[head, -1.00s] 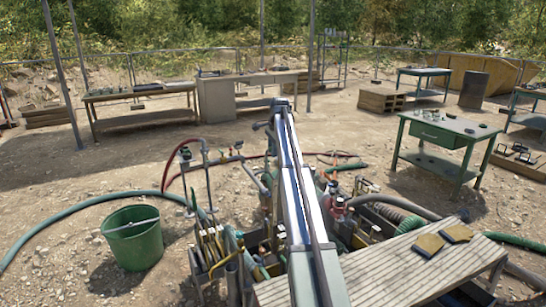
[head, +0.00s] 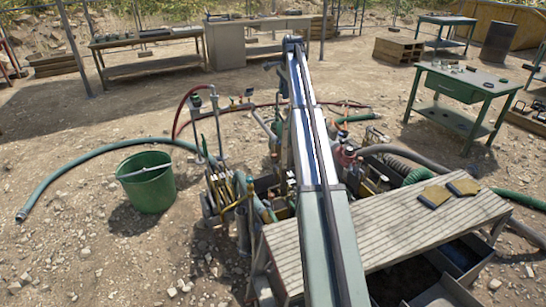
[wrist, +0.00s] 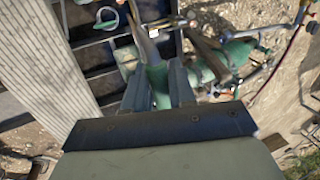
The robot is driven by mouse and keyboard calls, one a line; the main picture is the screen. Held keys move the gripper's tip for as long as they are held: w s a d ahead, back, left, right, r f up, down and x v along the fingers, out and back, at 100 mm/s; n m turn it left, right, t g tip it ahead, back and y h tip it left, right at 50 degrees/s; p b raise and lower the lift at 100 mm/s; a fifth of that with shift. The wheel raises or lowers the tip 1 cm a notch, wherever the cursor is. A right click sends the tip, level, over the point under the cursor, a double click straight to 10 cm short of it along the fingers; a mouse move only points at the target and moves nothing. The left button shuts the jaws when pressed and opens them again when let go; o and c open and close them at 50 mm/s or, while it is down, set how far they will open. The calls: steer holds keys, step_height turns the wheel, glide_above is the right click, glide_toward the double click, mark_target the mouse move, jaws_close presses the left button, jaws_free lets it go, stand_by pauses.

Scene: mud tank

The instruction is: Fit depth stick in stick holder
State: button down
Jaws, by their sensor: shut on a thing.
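In the wrist view my gripper (wrist: 156,88) is shut on a green, stick-like thing (wrist: 157,75). A pale, tapering length runs from it toward the top of the picture; I cannot tell for sure that this is the depth stick. In the head view my arm crosses the middle and hides my gripper and what it holds. A rack of upright yellow-handled tools (head: 226,190) stands just left of my arm. I cannot pick out the stick holder with certainty.
Hoses and valves crowd around the arm. A green bucket (head: 147,182) stands on the ground at left. A green table (head: 463,88) is at back right. Stony ground at front left is open.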

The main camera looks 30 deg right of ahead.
steer(key=shift+r, duration=0.15)
stand_by(0.5)
step_height(320, 180, up, 7)
steer(key=shift+f, duration=0.1)
steer(key=shift+w+a+r, duration=0.1)
steer(key=shift+a+r, duration=0.15)
steer(key=shift+r, duration=0.05)
steer(key=w+a, duration=0.5)
steer(key=a, duration=0.5)
steer(key=w+a, duration=0.5)
steer(key=a, duration=0.5)
step_height(320, 180, down, 16)
steer(key=shift+a+r, duration=0.15)
steer(key=shift+a, duration=0.1)
stand_by(0.8)
stand_by(0.8)
step_height(320, 180, down, 9)
stand_by(1.3)
stand_by(0.4)
